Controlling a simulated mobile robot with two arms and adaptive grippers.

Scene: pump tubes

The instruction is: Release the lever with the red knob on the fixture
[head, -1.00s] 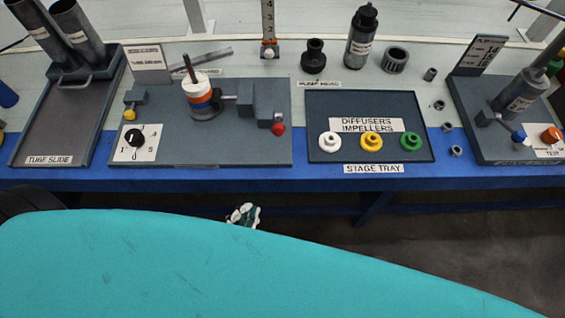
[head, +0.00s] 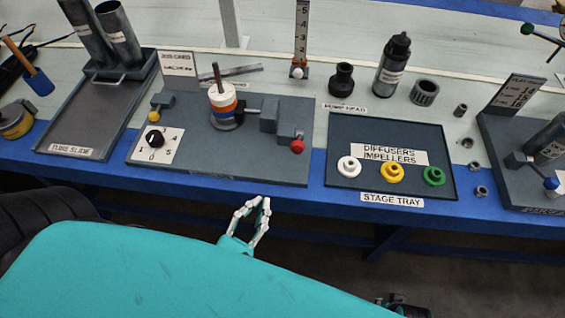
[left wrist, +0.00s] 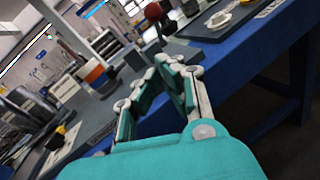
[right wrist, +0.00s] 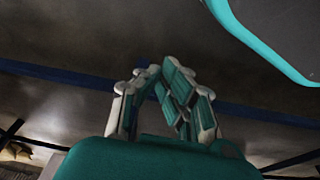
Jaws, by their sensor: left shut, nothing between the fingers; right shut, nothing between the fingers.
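The fixture (head: 235,165) is a grey board on the bench, left of middle in the head view. Its lever has a red knob (head: 297,147) at the board's right end; it also shows at the top of the left wrist view (left wrist: 154,12). A post with white, orange and blue rings (head: 223,104) stands beside the lever's grey block (head: 270,116). My left gripper (head: 264,203) is shut and empty in front of the bench edge, below and left of the red knob, apart from it. My right gripper (right wrist: 160,72) is shut and empty, low over dark floor.
A yellow knob (head: 153,116) and a numbered dial (head: 155,139) are at the fixture's left. The stage tray (head: 345,181) with white, yellow and green parts stands to its right. The tube slide (head: 85,135) is at the left. The blue front strip (head: 250,193) is clear.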

